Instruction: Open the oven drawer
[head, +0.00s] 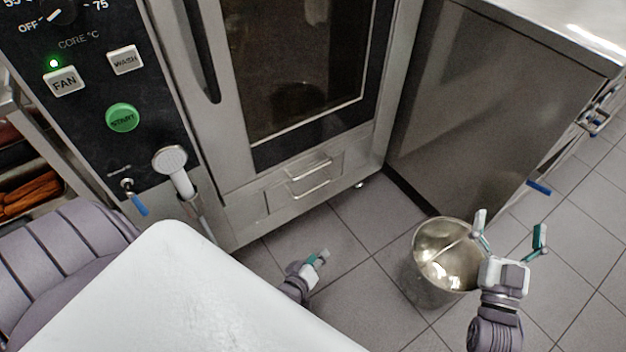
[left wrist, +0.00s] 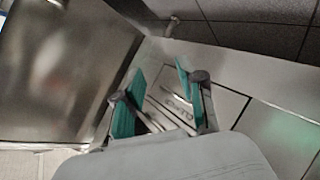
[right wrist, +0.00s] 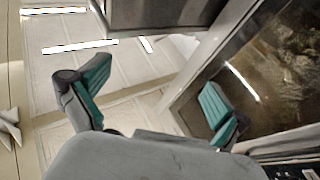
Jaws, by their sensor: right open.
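The oven's steel drawer (head: 276,200) sits low under the glass door, and its front looks flush with the oven. Two bar-like shapes show on it; the lower one is a handle (head: 308,188), and I cannot tell whether the upper one is a second handle or a reflection. My left gripper (head: 320,257) is low in front of the drawer, apart from it. In the left wrist view its teal fingers (left wrist: 160,72) are apart, with the drawer front (left wrist: 222,98) beyond them. My right gripper (head: 510,232) is open and empty above a metal bucket, away from the drawer.
The metal bucket (head: 428,285) stands on the tiled floor under my right gripper. A steel cabinet (head: 480,110) stands right of the oven. A hand shower (head: 172,165) hangs at the oven's left. Floor between the oven and the bucket is clear.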

